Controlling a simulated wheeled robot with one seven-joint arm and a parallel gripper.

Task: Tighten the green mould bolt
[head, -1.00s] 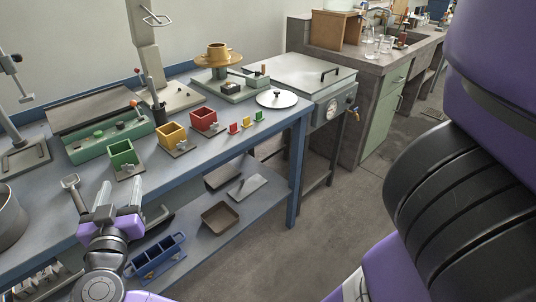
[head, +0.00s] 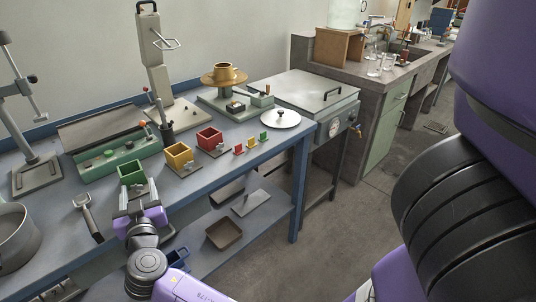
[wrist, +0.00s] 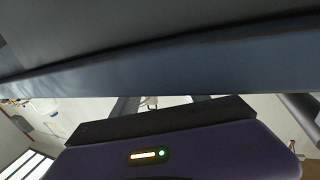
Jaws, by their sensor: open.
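The green mould (head: 131,172) is an open-topped square box on a flat plate on the bench (head: 225,160), left of the yellow mould, in the head view. Its bolt is hidden behind my gripper or too small to make out. My gripper (head: 138,194) is open, fingers pointing away from me, at the bench's front edge just in front of the green mould. I cannot tell whether it touches the plate. The wrist view shows the purple gripper body (wrist: 190,155) close to a blue-grey bench surface (wrist: 150,70); neither mould nor bolt shows there.
A yellow mould (head: 179,155) and red mould (head: 209,138) stand to the right. A dark-handled tool (head: 89,217) lies just left of my gripper. A round metal pan (head: 15,240) is at far left. A lower shelf holds a brown tray (head: 223,234).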

